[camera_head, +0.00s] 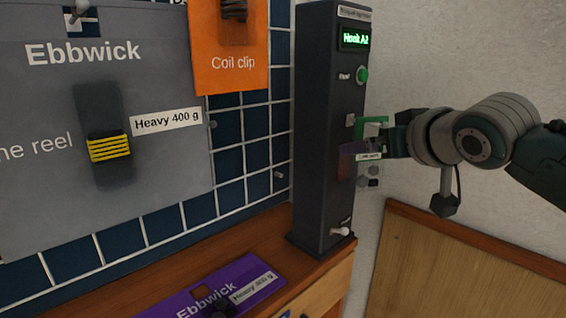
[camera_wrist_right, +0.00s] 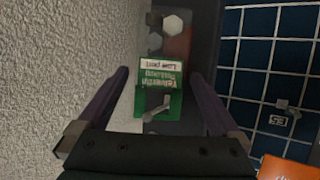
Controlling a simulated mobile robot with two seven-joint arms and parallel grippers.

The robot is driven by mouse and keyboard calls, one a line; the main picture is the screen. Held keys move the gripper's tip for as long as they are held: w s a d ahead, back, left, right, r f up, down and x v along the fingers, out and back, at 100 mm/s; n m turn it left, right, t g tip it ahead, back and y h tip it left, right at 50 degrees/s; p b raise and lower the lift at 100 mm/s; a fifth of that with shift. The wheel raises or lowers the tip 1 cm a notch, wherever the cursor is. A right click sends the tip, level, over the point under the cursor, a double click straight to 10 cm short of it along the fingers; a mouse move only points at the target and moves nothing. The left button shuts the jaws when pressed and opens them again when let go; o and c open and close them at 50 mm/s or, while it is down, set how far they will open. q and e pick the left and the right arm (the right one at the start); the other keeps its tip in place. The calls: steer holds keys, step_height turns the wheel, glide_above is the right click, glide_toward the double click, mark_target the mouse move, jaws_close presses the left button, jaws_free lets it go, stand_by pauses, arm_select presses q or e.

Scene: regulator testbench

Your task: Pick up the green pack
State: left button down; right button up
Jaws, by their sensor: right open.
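The green pack (camera_head: 373,129) is at the right side of the dark upright tester (camera_head: 318,130), partly hidden by my right gripper (camera_head: 356,148). In the right wrist view the pack (camera_wrist_right: 172,88) is a green card with upside-down lettering and a white label, with a grey hook-like piece at its lower part. My right gripper (camera_wrist_right: 159,74) is open, with one purple finger on each side of the pack and visible gaps between. Whether the fingertips reach past the pack's face is hard to tell. My left gripper is in neither view.
The tester has a lit green display (camera_head: 355,39), a green button (camera_head: 362,75) and a toggle (camera_head: 340,231). A purple Ebbwick card (camera_head: 178,303) lies on the wooden counter (camera_head: 225,251). An orange Coil clip card (camera_head: 231,62) hangs at left. The pale wall (camera_head: 450,50) is close behind my right arm.

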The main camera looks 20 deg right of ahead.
steer(key=shift+c, duration=0.2)
steer(key=c, duration=1.4)
steer(key=shift+r, duration=0.15)
steer(key=s+d, duration=0.1)
steer(key=s, duration=0.4)
steer(key=s+d+r+p, duration=0.1)
steer(key=s+d, duration=0.1)
steer(key=s, duration=0.4)
steer(key=s+d+p, duration=0.1)
steer(key=s+d, duration=0.1)
steer(key=s, duration=0.4)
steer(key=shift+s+r, duration=0.1)
steer(key=shift+r, duration=0.05)
